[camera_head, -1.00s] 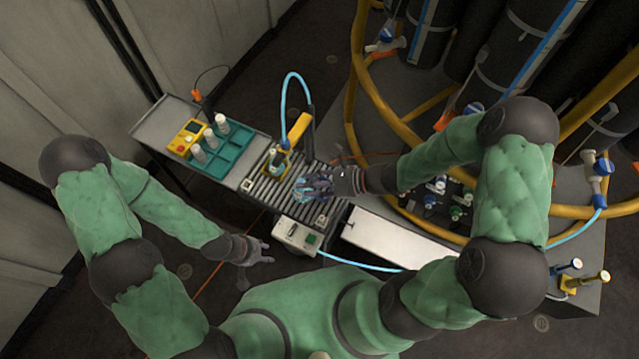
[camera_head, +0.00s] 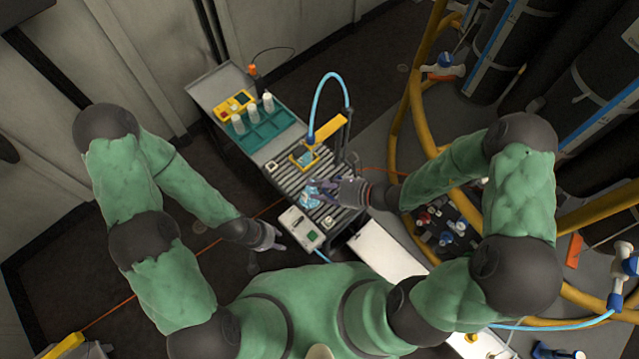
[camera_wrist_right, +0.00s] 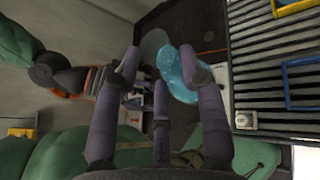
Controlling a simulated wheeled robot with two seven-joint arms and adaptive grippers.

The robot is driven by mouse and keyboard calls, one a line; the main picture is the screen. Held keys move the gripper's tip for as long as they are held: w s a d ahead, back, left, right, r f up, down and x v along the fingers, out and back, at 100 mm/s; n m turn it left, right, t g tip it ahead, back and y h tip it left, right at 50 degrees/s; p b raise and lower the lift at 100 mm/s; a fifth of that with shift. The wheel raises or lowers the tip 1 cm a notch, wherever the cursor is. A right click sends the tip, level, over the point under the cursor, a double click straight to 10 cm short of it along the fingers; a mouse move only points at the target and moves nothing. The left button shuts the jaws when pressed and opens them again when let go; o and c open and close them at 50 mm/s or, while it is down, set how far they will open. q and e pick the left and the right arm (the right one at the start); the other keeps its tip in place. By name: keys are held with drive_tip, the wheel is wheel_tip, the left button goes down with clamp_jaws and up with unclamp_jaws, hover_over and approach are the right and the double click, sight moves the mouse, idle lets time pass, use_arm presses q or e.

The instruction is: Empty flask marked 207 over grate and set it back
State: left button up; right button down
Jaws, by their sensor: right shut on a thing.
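A clear, light-blue flask (camera_head: 310,201) is held in my right gripper (camera_head: 322,190), above the slatted grate (camera_head: 287,181) near its front end. In the right wrist view the flask (camera_wrist_right: 178,72) sits between the purple fingers of my right gripper (camera_wrist_right: 165,80) and looks tilted. Its marking cannot be read, and the fingers hide part of it. The grate's slats also show in the right wrist view (camera_wrist_right: 255,60). My left gripper (camera_head: 268,245) is low and left of the grate, with its fingers spread and nothing seen in them.
A teal rack (camera_head: 282,122) with white-capped bottles stands on the bench behind the grate. A yellow frame (camera_head: 304,157) and a blue hose (camera_head: 328,85) are at the grate's far part. A control box (camera_head: 301,229) sits at its front left. Yellow pipes (camera_head: 400,115) rise at right.

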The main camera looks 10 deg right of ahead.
drive_tip(key=shift+f+m+g+y+b, duration=0.3)
drive_tip(key=shift+f+m+g+b, duration=0.1)
drive_tip(key=shift+f+m, duration=0.4)
drive_tip(key=shift+f+m+y+b, duration=0.5)
drive_tip(key=shift+f+m+b, duration=0.1)
drive_tip(key=shift+f, duration=0.35)
drive_tip(key=shift+s+a+m+g+y, duration=0.1)
drive_tip(key=shift+m+g+y, duration=0.45)
drive_tip(key=shift+m, duration=0.55)
drive_tip(key=m+b, duration=0.1)
drive_tip(key=m+y+b, duration=0.1)
drive_tip(key=m, duration=0.1)
drive_tip(key=shift+s+a+f+m+g+y+b, duration=0.15)
drive_tip(key=shift+s+m+g+y+b, duration=0.15)
drive_tip(key=shift+g+y+b, duration=0.1)
drive_tip(key=shift+r+m+p, duration=0.35)
drive_tip(key=shift+m+p, duration=0.15)
drive_tip(key=shift+p, duration=0.1)
drive_tip(key=shift+w+r+m+y+p, duration=0.15)
drive_tip(key=shift+m+y+p, duration=0.4)
drive_tip(key=shift+m, duration=0.65)
drive_tip(key=shift+r+m+t+y, duration=0.1)
drive_tip(key=shift+m+t+y, duration=0.25)
drive_tip(key=shift+m, duration=0.35)
drive_tip(key=m, duration=0.1)
drive_tip(key=m+t+y, duration=0.1)
drive_tip(key=m, duration=0.3)
drive_tip(key=shift+w+d+r, duration=0.2)
drive_tip(key=shift+w+d, duration=0.15)
drive_tip(key=shift+w, duration=0.05)
